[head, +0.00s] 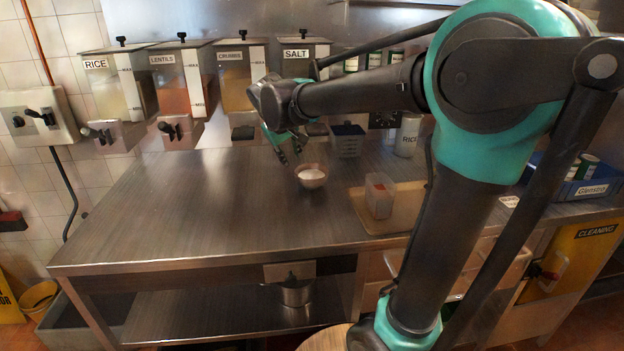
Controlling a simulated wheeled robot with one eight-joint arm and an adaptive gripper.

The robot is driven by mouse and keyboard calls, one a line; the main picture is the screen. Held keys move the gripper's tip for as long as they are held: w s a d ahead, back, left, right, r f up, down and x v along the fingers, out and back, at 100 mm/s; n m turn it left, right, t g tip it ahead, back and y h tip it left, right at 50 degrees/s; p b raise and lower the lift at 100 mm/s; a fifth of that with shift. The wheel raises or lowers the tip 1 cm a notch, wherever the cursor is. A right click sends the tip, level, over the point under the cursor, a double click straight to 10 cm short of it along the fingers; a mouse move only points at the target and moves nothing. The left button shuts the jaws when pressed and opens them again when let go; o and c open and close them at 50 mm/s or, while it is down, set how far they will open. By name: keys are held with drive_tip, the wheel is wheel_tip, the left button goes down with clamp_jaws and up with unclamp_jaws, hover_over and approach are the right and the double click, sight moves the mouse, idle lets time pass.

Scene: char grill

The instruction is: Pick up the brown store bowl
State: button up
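A small brown bowl (312,183) with a pinkish rim stands upright on the steel counter in the head view. Its inside looks white, either contents or a pale lining; I cannot tell which. My gripper (291,157) is just behind and to the left of the bowl, above the counter, pointing down. Its two fingers look spread apart with nothing between them. The fingertips appear close to the bowl's rim, but I cannot tell the exact gap.
A clear container (379,196) stands on a tan board (405,212) right of the bowl. Labelled dispensers (183,85) hang over the back edge. The steel counter (190,210) is clear on the left.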

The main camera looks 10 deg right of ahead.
sight(298, 176)
drive_tip(key=x, duration=1.3)
drive_tip(key=shift+s+d, duration=0.1)
drive_tip(key=shift+s, duration=0.15)
drive_tip(key=shift+c, duration=0.2)
clamp_jaws()
